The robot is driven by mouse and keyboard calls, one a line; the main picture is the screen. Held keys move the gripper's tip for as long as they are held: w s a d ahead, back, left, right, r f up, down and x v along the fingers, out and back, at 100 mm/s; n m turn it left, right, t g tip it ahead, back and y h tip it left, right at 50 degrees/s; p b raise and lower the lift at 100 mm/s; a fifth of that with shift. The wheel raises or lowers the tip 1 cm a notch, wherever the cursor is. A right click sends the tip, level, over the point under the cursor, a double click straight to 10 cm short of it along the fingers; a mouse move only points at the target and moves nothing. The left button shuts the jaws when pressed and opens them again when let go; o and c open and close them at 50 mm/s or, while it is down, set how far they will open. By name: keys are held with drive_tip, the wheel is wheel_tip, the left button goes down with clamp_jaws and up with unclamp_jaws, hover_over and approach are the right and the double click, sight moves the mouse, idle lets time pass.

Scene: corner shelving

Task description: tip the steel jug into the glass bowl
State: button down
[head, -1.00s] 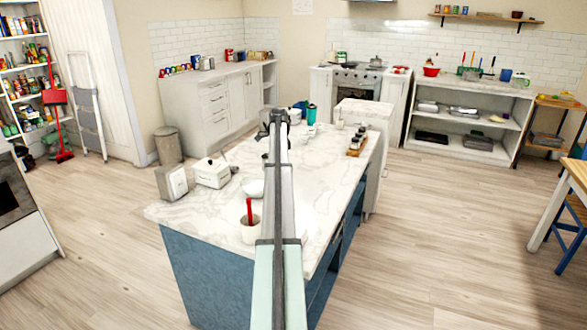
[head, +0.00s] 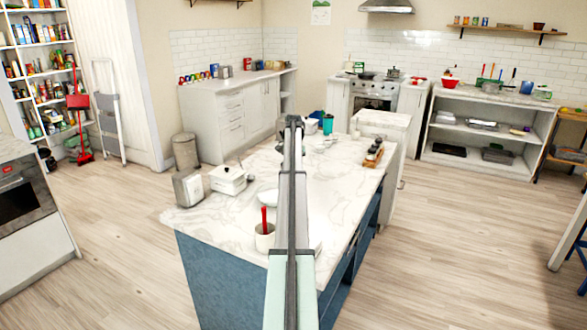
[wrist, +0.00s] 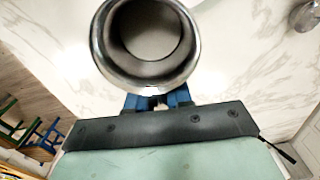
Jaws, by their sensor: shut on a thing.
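The steel jug (wrist: 150,45) is at the top middle of the wrist view, seen from above into its open round mouth. It looks empty inside. My gripper (wrist: 158,101) has its blue fingers shut on the jug's near side. Pale marble worktop shows below the jug. I cannot make out the glass bowl for certain. A pale bowl (head: 267,198) is partly hidden by my arm on the island, and its material is unclear.
A shiny round object (wrist: 306,16) is at the wrist view's top right.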

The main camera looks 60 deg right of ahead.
drive_tip(key=g+h, duration=0.2)
drive_tip(key=h, duration=0.1)
drive_tip(key=g+h, duration=0.2)
drive_tip(key=shift+s+d+r, duration=0.1)
drive_tip(key=shift+s+r, duration=0.1)
drive_tip(key=shift+s, duration=0.05)
drive_tip(key=shift+w+r+g+h, duration=0.1)
drive_tip(key=shift+r+g+h, duration=0.05)
drive_tip(key=shift+g+h, duration=0.35)
drive_tip(key=shift+w+r+g+h, duration=0.1)
drive_tip(key=shift+r+g+h, duration=0.05)
drive_tip(key=shift+g+h, duration=0.35)
drive_tip(key=shift+w+a+r+g+h, duration=0.15)
drive_tip(key=shift+a+g+h, duration=0.1)
drive_tip(key=shift+g+h, duration=0.3)
drive_tip(key=shift+w+a+g+h, duration=0.15)
drive_tip(key=shift+a+g+h, duration=0.1)
drive_tip(key=shift+g+h, duration=0.3)
drive_tip(key=g+h, duration=0.1)
drive_tip(key=w+a+g+h, duration=0.1)
drive_tip(key=h, duration=0.1)
drive_tip(key=w+a+g+h, duration=0.1)
drive_tip(key=shift+f, duration=0.4)
drive_tip(key=shift+w+a+r+g+h, duration=0.2)
drive_tip(key=shift+a+g+h, duration=0.15)
drive_tip(key=shift+h, duration=0.2)
drive_tip(key=shift+w+a+r+g+h, duration=0.15)
drive_tip(key=shift+w+a+g+h, duration=0.05)
drive_tip(key=shift+g+h, duration=0.3)
